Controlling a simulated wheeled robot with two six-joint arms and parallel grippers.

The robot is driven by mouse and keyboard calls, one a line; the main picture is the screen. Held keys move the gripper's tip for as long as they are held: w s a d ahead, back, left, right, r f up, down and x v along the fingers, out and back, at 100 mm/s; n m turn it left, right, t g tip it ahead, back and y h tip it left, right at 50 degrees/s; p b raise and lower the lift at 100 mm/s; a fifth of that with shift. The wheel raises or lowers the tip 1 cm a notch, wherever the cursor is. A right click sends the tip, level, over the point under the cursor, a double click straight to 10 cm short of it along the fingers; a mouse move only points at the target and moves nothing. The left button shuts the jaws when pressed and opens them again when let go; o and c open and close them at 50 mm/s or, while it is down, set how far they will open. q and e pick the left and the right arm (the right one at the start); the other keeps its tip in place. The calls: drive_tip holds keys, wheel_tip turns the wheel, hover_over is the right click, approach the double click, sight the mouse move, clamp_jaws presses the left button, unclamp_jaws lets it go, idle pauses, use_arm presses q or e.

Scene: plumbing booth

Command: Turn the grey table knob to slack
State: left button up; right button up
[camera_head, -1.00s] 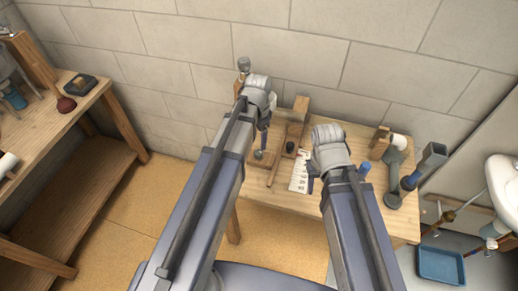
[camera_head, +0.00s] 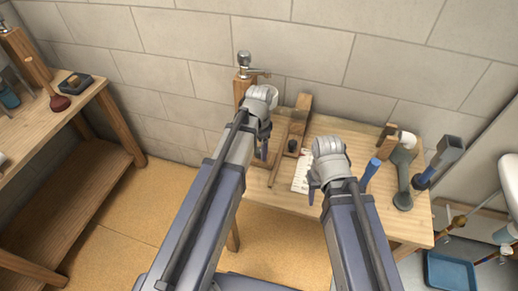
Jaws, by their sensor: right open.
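I cannot clearly pick out the grey table knob. A small dark round piece (camera_head: 292,146) sits on a wooden fixture on the workbench (camera_head: 258,190), and my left arm hides part of the bench beside it. My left gripper (camera_head: 263,146) hangs over the left part of the bench, left of that piece; its jaw opening is too small to read. My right gripper (camera_head: 313,186) is open over the bench front, beside a white marked card (camera_head: 301,172). It appears empty.
A metal tap (camera_head: 244,60) tops a wooden post behind my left gripper. Several tools, including a blue-handled one (camera_head: 371,170), stand at the bench's right. A blue tray (camera_head: 450,270) lies lower right. A wooden shelf unit (camera_head: 75,125) stands left.

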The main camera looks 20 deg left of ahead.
use_arm(q)
clamp_jaws()
idle(0.4)
drive_tip(key=shift+n, duration=0.4)
drive_tip(key=n, duration=0.3)
drive_tip(key=shift+n, duration=0.4)
drive_tip(key=n, duration=0.4)
drive_tip(key=shift+n, duration=0.3)
drive_tip(key=n, duration=0.4)
drive_tip(key=shift+n, duration=2.5)
